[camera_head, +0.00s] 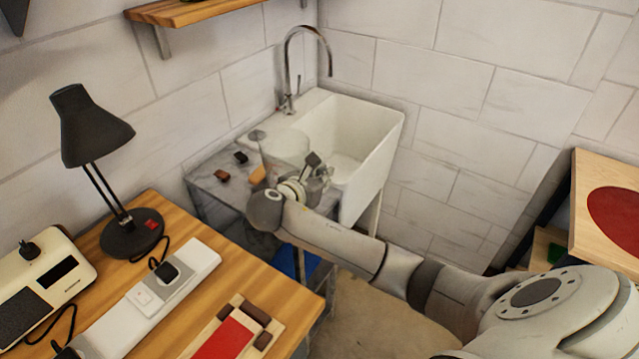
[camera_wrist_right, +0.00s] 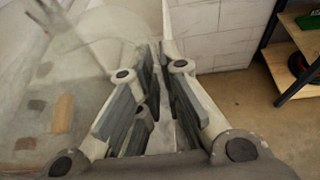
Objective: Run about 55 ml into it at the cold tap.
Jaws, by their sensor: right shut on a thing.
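A clear glass vessel (camera_head: 288,146) shows faintly beside the sink's left rim; its outline is hard to make out. In the right wrist view a large see-through glass shape (camera_wrist_right: 95,45) fills the upper left. My right gripper (camera_head: 316,170) is at the sink's near left edge, beside the vessel. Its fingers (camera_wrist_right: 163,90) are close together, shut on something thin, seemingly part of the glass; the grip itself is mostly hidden. The chrome gooseneck tap (camera_head: 300,62) stands at the sink's back left, its spout arching right over the basin. My left gripper is not in view.
The white sink (camera_head: 385,135) is beyond my right gripper. Small brown and black blocks (camera_head: 221,176) lie on the marble top (camera_head: 205,182) left of it. A wooden bench (camera_head: 255,270) with a black lamp (camera_head: 90,130) is nearer left. A wooden board (camera_head: 590,200) is at right.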

